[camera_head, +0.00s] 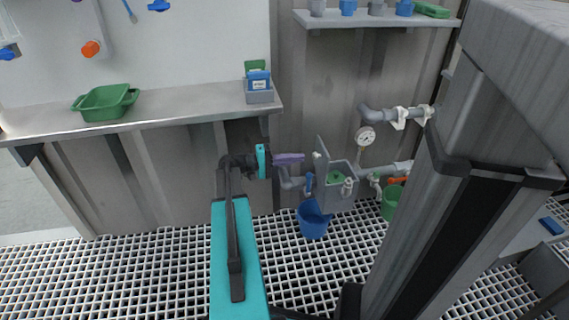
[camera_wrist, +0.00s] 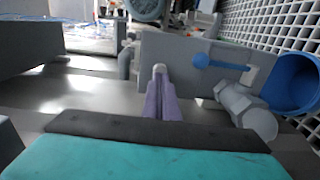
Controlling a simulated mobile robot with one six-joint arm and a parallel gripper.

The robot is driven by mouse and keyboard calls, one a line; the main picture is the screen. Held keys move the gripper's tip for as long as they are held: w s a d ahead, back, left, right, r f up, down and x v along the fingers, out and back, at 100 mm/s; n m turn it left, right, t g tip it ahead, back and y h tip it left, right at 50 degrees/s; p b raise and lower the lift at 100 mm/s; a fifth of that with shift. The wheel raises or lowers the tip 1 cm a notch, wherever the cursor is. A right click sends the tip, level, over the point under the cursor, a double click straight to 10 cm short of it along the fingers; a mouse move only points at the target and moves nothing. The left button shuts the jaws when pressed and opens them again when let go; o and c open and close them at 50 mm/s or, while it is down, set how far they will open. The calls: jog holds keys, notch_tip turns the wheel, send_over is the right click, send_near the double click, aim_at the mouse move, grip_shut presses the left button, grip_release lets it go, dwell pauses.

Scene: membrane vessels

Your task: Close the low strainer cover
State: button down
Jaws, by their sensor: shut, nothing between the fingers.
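The low strainer is a grey box (camera_head: 337,190) on the pipework, with green inside. Its grey cover (camera_head: 322,162) stands up, open, at the box's left side. My gripper (camera_head: 302,158), with purple fingers, is shut and empty. It points right and sits just left of the raised cover in the head view. In the wrist view the closed fingertips (camera_wrist: 160,70) overlap a grey panel of the strainer (camera_wrist: 185,62). I cannot tell there where cover and box meet, or whether the tips touch.
A blue bucket (camera_head: 313,220) stands below the strainer, and a green bucket (camera_head: 391,202) to its right. A blue valve handle (camera_head: 309,181) and a pipe elbow (camera_head: 290,180) lie close to the gripper. A gauge (camera_head: 365,137) is behind. The bench (camera_head: 180,120) is at left.

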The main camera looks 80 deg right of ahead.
aim_at(313, 156)
jog(key=shift+b+x, duration=0.5)
jog(key=shift+x, duration=1.05)
jog(key=shift+s+r, duration=0.1)
jog(key=shift+s, duration=0.05)
